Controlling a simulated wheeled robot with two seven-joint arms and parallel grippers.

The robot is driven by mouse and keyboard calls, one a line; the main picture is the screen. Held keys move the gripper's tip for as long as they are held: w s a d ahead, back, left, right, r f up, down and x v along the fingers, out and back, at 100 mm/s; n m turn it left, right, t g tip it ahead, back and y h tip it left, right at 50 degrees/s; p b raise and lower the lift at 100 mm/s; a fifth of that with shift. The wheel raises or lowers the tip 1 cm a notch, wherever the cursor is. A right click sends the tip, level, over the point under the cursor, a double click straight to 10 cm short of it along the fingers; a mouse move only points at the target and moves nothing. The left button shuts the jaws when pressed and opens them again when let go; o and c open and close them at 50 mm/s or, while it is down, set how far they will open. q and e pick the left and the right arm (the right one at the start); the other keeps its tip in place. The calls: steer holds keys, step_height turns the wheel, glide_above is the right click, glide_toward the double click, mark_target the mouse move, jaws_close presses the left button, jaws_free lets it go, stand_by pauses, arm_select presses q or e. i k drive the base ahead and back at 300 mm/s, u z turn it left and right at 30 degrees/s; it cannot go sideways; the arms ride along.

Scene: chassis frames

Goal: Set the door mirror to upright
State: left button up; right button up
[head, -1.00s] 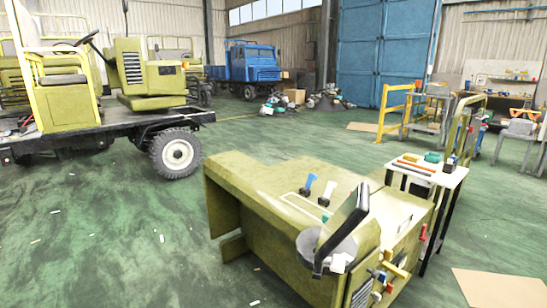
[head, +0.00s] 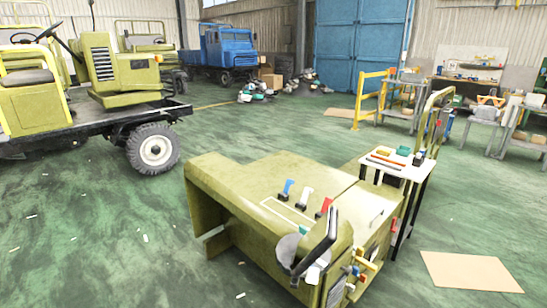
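A black-framed, flat part that looks like the door mirror (head: 318,253) stands at the near corner of the olive-green cab body (head: 240,190). It is seen nearly edge-on and leans, its top to the right and its lower end to the left. A round grey disc (head: 288,248) lies beside it on the left. I cannot tell how the part is hinged. Neither of my grippers shows in the head view, and nothing is seen touching the part.
Blue, white and red levers (head: 288,188) stand on the cab body. A small white table (head: 398,167) with tools is behind it on the right. A cardboard sheet (head: 470,271) lies on the floor. A flatbed vehicle (head: 95,115) stands left.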

mark_target(323, 234)
steer(key=u, duration=0.5)
steer(key=k, duration=0.8)
steer(key=u, duration=0.25)
